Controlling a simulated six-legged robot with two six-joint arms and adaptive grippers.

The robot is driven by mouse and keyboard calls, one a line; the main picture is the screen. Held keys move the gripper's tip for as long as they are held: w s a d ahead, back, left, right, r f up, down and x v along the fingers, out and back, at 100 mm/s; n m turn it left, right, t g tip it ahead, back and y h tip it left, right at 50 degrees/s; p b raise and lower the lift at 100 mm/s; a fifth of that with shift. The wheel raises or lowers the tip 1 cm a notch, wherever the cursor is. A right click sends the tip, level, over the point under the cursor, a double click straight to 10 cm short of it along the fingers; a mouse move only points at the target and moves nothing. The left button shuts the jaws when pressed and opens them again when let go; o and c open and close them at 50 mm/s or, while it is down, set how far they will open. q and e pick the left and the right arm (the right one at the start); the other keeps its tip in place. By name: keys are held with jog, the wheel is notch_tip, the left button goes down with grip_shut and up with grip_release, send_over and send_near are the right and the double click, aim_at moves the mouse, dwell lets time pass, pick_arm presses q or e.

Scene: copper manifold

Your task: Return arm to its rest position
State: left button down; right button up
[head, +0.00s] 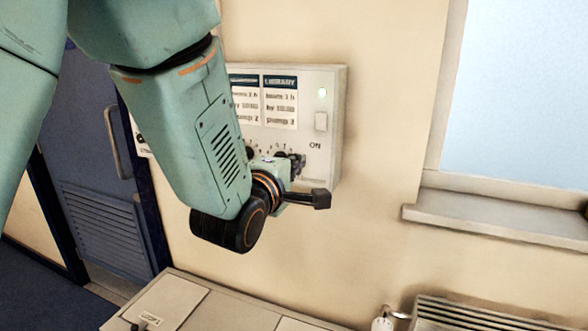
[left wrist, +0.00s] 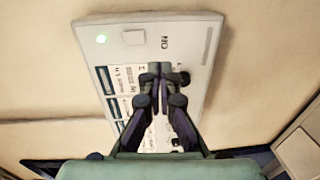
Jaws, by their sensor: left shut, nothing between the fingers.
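My left arm (head: 185,130) comes in from the upper left and hangs in front of the wall. Its gripper (head: 297,162) is in front of the lower part of a pale control box (head: 335,90); I cannot tell whether it touches it. In the left wrist view the two dark fingers (left wrist: 155,74) are together with nothing between them, over the box's face (left wrist: 135,55). The arm and gripper hide part of the box's labels and knobs. My right gripper is not in view.
The box has a lit green lamp (head: 322,92) and a switch (head: 321,122). A blue door (head: 100,140) stands at left. A window sill (head: 500,214) and radiator (head: 470,314) are at right. A pale cabinet top (head: 225,312) is below. The wall between box and window is clear.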

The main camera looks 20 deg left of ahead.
pick_arm(q)
jog(key=s+a+f+m+g+b, duration=0.1)
jog(key=s+f+m+g+b, duration=0.25)
jog(key=f, duration=0.65)
jog(key=s+f+m+g, duration=0.2)
jog(key=s+f+m, duration=0.4)
jog(key=f, duration=0.4)
jog(key=s+a+f+m+g+b, duration=0.1)
jog(key=s+f+m+g+b, duration=0.15)
jog(key=f+m, duration=0.55)
jog(key=s+f+g+b, duration=0.8)
jog(key=s+f+g, duration=0.1)
jog(key=s+f, duration=1.9)
jog(key=shift+a+f+y, duration=0.25)
jog(key=shift+f+y, duration=0.05)
jog(key=shift+f, duration=0.2)
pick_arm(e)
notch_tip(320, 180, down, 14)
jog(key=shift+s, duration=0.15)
pick_arm(q)
jog(key=shift+s, duration=0.1)
